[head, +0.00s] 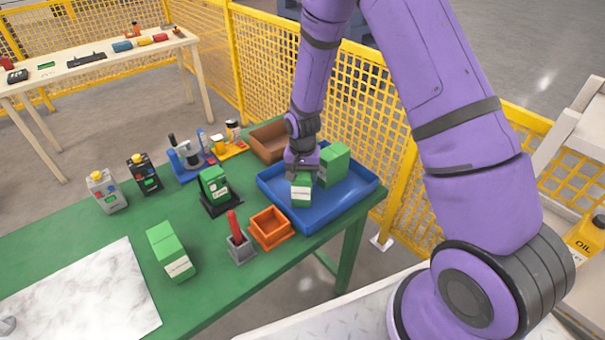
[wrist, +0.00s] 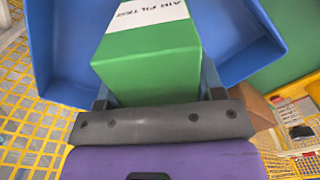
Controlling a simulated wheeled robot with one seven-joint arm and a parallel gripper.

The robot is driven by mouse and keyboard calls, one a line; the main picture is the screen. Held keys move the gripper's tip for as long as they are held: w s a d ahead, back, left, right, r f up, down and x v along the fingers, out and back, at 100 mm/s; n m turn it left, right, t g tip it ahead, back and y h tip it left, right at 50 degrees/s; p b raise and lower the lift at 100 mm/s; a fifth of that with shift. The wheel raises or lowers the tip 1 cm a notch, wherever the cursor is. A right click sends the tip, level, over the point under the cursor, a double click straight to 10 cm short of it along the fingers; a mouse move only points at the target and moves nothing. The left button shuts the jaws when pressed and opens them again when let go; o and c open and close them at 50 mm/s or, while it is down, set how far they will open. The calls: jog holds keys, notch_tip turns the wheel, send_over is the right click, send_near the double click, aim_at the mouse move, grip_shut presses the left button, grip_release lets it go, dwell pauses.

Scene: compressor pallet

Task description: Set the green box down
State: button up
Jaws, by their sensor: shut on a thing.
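My gripper (head: 301,168) is shut on a green box (head: 301,192) with a white label, inside the outline of the blue tray (head: 345,205). In the wrist view the held green box (wrist: 150,72) sits between the two fingers, its label reading "AIR FILTER", with the tray (wrist: 62,50) around it. I cannot tell whether the held box touches the tray floor. A second green box (head: 334,163) stands in the tray, just right of and behind the held one; the wrist view does not clearly show it.
An orange bin (head: 270,228) is left of the tray and a brown bin (head: 268,141) behind it. A grey holder with a red handle (head: 236,235), a green box (head: 170,250) and a black stand with a green item (head: 215,187) are further left. Yellow mesh fencing (head: 360,90) runs behind.

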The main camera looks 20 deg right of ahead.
jog(key=o, duration=1.1)
jog(key=shift+f, duration=0.1)
notch_tip(320, 180, up, 13)
jog(key=shift+f, duration=0.1)
jog(key=s+d+r+n+t, duration=0.1)
jog(key=s+d+r, duration=0.1)
jog(key=s+r, duration=0.65)
jog(key=s+d+r+n+t, duration=0.2)
jog(key=s+r, duration=0.1)
jog(key=r, duration=1)
jog(key=s+d+r+n+t, duration=0.1)
jog(key=s+r, duration=0.2)
jog(key=s, duration=0.6)
jog(key=s+d+r+n+t, duration=0.1)
jog(key=s+r, duration=0.3)
jog(key=s, duration=0.5)
jog(key=shift+d+r, duration=0.25)
jog(key=shift+d, duration=0.05)
